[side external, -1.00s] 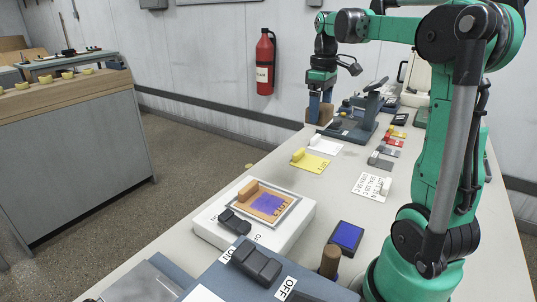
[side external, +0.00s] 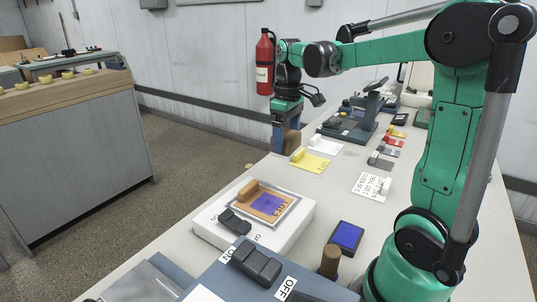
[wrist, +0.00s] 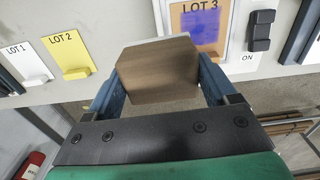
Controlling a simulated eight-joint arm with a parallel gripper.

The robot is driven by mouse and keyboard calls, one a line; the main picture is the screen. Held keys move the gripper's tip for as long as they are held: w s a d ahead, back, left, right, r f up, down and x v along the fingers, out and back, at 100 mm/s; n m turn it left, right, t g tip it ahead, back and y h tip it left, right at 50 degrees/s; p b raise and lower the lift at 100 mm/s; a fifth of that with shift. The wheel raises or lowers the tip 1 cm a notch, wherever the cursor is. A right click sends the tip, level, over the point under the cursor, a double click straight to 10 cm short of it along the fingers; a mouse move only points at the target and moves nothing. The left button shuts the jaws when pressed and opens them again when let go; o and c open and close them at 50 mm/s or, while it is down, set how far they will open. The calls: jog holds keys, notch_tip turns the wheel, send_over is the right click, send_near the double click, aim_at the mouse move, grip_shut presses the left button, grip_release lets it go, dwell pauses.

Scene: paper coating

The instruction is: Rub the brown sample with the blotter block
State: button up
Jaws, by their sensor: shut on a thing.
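The brown sample (side external: 244,203), marked LOT 3, lies on a pale plate on the white device near the middle of the bench in the side view. It carries a blue-purple patch (side external: 266,202) and a brown tab. It also shows at the top of the wrist view (wrist: 176,24). My gripper (side external: 284,140) is shut on the wooden blotter block (side external: 292,142), at the bench's far left edge in the side view. In the wrist view the block (wrist: 158,72) sits between both fingers. The block is apart from the sample. Its underside is hidden.
A blue pad (side external: 347,236), a brown cylinder (side external: 329,262) and a black rocker switch (side external: 235,222) are nearer. A fire extinguisher (side external: 265,62) hangs behind.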

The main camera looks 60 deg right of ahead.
aim_at(276, 195)
jog(key=shift+w+a+f, duration=0.1)
jog(key=shift+a+f, duration=0.4)
jog(key=shift+f, duration=1.05)
jog(key=shift+w+a+f, duration=0.1)
jog(key=shift+a+f, duration=0.45)
jog(key=shift+f, duration=1.05)
jog(key=shift+w+a+f, duration=0.1)
jog(key=shift+a+f, duration=0.4)
jog(key=shift+f, duration=1.05)
jog(key=shift+a+f, duration=0.2)
jog(key=shift+a, duration=3.15)
jog(key=shift+d, duration=3.3)
notch_tip(276, 195, up, 8)
jog(key=shift+s+f, duration=0.1)
